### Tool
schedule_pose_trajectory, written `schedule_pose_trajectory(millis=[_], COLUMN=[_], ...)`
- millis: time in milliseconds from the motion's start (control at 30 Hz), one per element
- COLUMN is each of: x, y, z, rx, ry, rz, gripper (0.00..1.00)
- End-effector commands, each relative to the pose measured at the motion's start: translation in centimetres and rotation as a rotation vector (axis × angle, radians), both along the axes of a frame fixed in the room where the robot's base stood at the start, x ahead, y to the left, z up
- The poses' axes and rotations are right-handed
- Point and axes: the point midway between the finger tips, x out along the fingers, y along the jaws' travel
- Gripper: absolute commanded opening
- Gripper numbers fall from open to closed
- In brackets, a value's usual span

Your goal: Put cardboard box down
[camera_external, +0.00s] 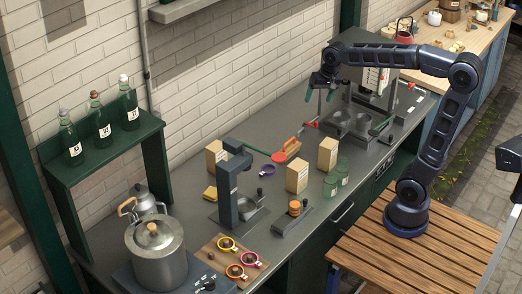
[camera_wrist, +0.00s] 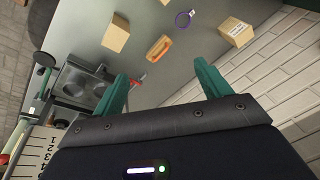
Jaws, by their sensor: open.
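Three tan cardboard boxes stand upright on the grey counter: one near the wall (camera_external: 214,154), one at the middle front (camera_external: 297,176) and one further right (camera_external: 327,154). Two boxes show in the wrist view, a plain-looking one at upper left (camera_wrist: 116,36) and one with a printed label at upper right (camera_wrist: 236,32). My gripper (camera_external: 319,95) is open and empty, pointing down above the counter, right of and higher than the boxes. In the wrist view its green fingers (camera_wrist: 163,88) are spread with bare counter between them, touching no box.
Green glass jars (camera_external: 336,178) stand beside the right box. A machine with round metal basins (camera_external: 350,122) is close to my gripper. The brick wall (camera_external: 240,80) borders the counter.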

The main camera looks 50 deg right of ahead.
Motion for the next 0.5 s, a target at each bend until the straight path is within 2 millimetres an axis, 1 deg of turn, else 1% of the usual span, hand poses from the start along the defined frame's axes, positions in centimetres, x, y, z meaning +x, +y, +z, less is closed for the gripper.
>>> schedule_pose_trajectory(millis=[33, 100, 267, 400, 500], x=[-1.8, -4.1, -9.2, -13.5, -16.2], y=[-0.6, -1.2, -2.5, -3.5, -3.9], z=[0.0, -0.2, -1.1, -2.5, -3.7], rx=[-0.011, -0.030, -0.079, -0.129, -0.167], ry=[-0.015, -0.034, -0.076, -0.108, -0.129], rz=[0.033, 0.086, 0.207, 0.312, 0.384], gripper=[0.76, 0.76, 0.76, 0.76, 0.76])
